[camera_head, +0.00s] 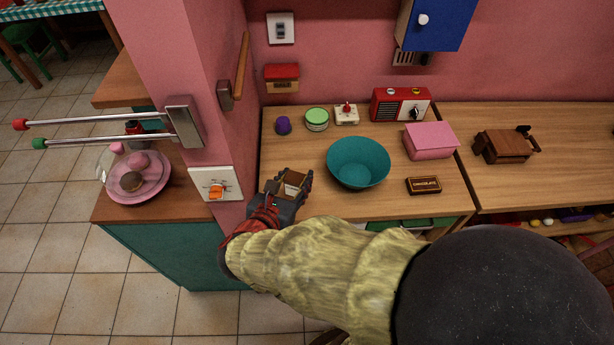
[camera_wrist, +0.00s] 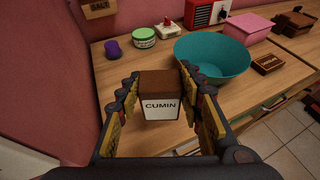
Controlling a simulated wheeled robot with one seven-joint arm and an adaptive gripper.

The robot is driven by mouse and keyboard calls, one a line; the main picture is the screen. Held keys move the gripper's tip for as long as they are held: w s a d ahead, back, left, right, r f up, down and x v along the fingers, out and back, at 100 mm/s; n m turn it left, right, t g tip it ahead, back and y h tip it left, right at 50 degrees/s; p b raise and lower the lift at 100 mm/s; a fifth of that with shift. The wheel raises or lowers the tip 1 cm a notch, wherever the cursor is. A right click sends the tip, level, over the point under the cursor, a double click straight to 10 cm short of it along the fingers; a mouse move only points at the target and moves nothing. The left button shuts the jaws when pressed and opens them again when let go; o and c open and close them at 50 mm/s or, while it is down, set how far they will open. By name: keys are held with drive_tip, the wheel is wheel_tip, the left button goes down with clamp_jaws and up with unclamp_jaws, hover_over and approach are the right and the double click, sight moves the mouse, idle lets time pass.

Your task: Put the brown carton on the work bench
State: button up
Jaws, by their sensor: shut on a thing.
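The brown carton (camera_wrist: 160,82) has a brown top and a white label reading CUMIN. It is between the two fingers of my gripper (camera_head: 287,186), which is shut on it. The carton also shows in the head view (camera_head: 293,181), partly hidden by my gripper. The wooden work bench (camera_head: 292,150) is beneath and beyond it. The carton appears upright over the bench's front left part. I cannot tell whether its base touches the top.
A teal bowl (camera_head: 358,162) stands just right of my gripper. A chocolate box (camera_head: 424,185), a pink box (camera_head: 430,141) and a red radio (camera_head: 401,104) are further right. A purple item (camera_head: 283,125) and a green-lidded jar (camera_head: 317,120) stand behind. A pink wall (camera_head: 228,150) is close left.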

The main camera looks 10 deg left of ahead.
drive_tip(key=w+f+b, duration=0.1)
drive_tip(key=w+f, duration=0.2)
drive_tip(key=w+f+b, duration=0.1)
drive_tip(key=w+f, duration=0.2)
drive_tip(key=shift+w+a+f, duration=0.15)
drive_tip(key=shift+w+f, duration=0.05)
drive_tip(key=shift+w, duration=0.2)
drive_tip(key=shift+w+f+b, duration=0.15)
drive_tip(key=shift+f+b, duration=0.3)
drive_tip(key=shift+f, duration=0.45)
drive_tip(key=shift+w+f+b, duration=0.1)
drive_tip(key=shift+f+b, duration=0.35)
drive_tip(key=shift+f, duration=0.45)
drive_tip(key=shift+f+b, duration=0.25)
drive_tip(key=shift+b, duration=0.05)
drive_tip(key=o, duration=1.1)
drive_tip(key=shift+r, duration=0.1)
drive_tip(key=shift+o, duration=0.2)
drive_tip(key=shift+r, duration=0.1)
